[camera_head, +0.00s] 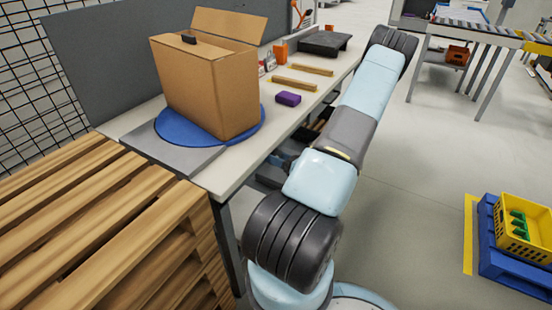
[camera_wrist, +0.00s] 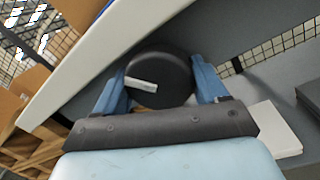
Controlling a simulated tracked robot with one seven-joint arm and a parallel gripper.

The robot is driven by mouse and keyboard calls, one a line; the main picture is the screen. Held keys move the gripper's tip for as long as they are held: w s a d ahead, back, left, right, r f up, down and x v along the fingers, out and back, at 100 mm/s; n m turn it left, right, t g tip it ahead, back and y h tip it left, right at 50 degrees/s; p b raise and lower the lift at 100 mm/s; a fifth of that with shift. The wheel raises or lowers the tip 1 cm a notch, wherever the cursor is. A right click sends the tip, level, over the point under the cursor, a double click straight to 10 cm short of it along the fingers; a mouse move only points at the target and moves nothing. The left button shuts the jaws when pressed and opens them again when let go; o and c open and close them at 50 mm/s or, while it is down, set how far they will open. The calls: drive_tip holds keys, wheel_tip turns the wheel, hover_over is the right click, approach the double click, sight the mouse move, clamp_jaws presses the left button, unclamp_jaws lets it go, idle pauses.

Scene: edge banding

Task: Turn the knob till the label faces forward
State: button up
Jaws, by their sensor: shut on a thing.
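A round dark knob (camera_wrist: 172,72) with a white bar-shaped mark (camera_wrist: 142,84) on its face is in the wrist view, below a white table edge. The blue fingers of my gripper (camera_wrist: 160,78) are on both sides of it, shut on it. The white mark is slightly tilted, left of the knob's middle. In the head view, a cardboard box (camera_head: 212,95) with an open top flap stands on a blue turntable (camera_head: 172,128). I see no label on its two visible sides; its other sides are hidden. My gripper and the knob are hidden in the head view.
The white workbench (camera_head: 232,170) also holds a purple block (camera_head: 288,98), wooden strips (camera_head: 303,69) and a black item (camera_head: 325,43). A wooden pallet stack (camera_head: 110,225) stands at the near left. A yellow crate (camera_head: 522,230) is on the right; the floor between is clear.

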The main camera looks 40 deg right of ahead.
drive_tip(key=o, duration=0.7)
drive_tip(key=shift+o, duration=0.2)
drive_tip(key=shift+s+d, duration=0.1)
drive_tip(key=v, duration=1.3)
drive_tip(key=shift+s, duration=0.3)
drive_tip(key=shift+d, duration=0.1)
